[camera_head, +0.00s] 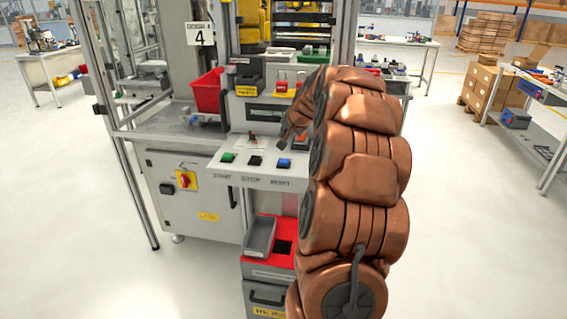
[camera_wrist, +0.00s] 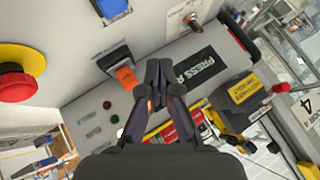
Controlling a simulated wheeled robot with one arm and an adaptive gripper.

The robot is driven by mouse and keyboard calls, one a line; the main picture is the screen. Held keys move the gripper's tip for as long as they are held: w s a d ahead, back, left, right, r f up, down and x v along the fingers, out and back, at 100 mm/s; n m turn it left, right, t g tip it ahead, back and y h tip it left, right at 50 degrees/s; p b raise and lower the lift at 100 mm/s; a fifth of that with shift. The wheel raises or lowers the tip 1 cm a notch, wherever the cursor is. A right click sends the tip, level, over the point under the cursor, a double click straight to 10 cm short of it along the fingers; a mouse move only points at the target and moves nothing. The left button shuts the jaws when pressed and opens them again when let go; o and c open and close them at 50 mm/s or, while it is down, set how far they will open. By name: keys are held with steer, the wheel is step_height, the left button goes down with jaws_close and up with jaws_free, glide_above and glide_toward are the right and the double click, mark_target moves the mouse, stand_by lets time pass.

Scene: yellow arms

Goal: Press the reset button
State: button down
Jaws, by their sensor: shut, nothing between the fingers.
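The sloped control panel (camera_head: 225,172) carries a green, a black and a blue button in a row. My gripper (camera_head: 286,133) is above the panel, behind the blue button in the head view. In the wrist view my gripper (camera_wrist: 154,72) has its fingertips together and empty, beside an orange switch (camera_wrist: 127,77) and apart from the blue button.
A red mushroom button on yellow (camera_wrist: 18,82) is at the wrist view's left. A small lever (camera_head: 252,139) stands on the panel. A red bin (camera_head: 207,92) hangs on the machine to the left. A grey tray (camera_head: 260,236) sits below the panel.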

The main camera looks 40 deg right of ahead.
mark_target(285, 161)
steer(key=shift+f+b, duration=1.5)
steer(key=shift+f, duration=1.95)
steer(key=shift+f, duration=0.15)
steer(key=shift+f+b, duration=0.25)
steer(key=shift+b, duration=0.05)
steer(key=shift+f+b, duration=0.3)
steer(key=shift+f, duration=0.15)
steer(key=shift+r, duration=0.1)
steer(key=shift+r+p, duration=0.35)
steer(key=shift+r, duration=0.45)
steer(key=shift+r+p, duration=1.05)
steer(key=shift+r, duration=1.5)
